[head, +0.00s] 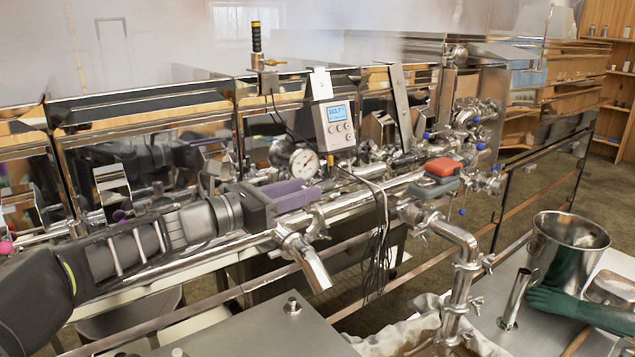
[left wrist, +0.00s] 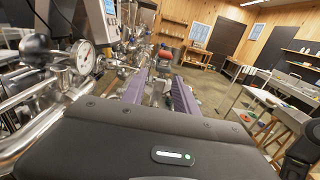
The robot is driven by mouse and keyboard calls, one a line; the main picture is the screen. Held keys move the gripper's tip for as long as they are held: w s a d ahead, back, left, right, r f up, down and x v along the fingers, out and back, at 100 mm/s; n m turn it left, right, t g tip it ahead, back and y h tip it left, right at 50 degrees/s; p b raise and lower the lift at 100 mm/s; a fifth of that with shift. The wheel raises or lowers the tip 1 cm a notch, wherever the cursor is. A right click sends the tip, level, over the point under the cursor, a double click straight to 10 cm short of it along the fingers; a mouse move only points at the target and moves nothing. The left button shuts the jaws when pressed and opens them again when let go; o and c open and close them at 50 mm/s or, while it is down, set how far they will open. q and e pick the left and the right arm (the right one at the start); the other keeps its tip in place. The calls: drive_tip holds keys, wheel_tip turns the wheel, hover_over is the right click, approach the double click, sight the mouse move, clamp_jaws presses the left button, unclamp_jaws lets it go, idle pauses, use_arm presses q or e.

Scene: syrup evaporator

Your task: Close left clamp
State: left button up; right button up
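My left gripper (head: 312,192) reaches in from the left along the steel pipework. Its two purple fingers show in the left wrist view (left wrist: 161,80), spread apart, with metal fittings visible in the gap and nothing clearly gripped. A steel pipe clamp (head: 317,222) sits just below and right of the fingers, at the joint above a downward spout (head: 305,262). I cannot tell whether this clamp is open or shut. Another clamp fitting (head: 412,214) is further right on the same pipe. My right gripper is not in view.
A dial gauge (head: 304,164) and a digital display box (head: 335,126) stand close behind the gripper. A red-topped handle (head: 442,168) is right along the pipe. A steel bucket (head: 567,248) and green glove (head: 575,303) are at right. A flat metal lid (head: 240,330) lies in front.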

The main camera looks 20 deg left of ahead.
use_arm(q)
drive_tip(key=p+x, duration=0.1)
drive_tip(key=x, duration=0.3)
drive_tip(key=shift+w+d, duration=0.1)
drive_tip(key=shift+c, duration=0.4)
clamp_jaws()
idle(0.9)
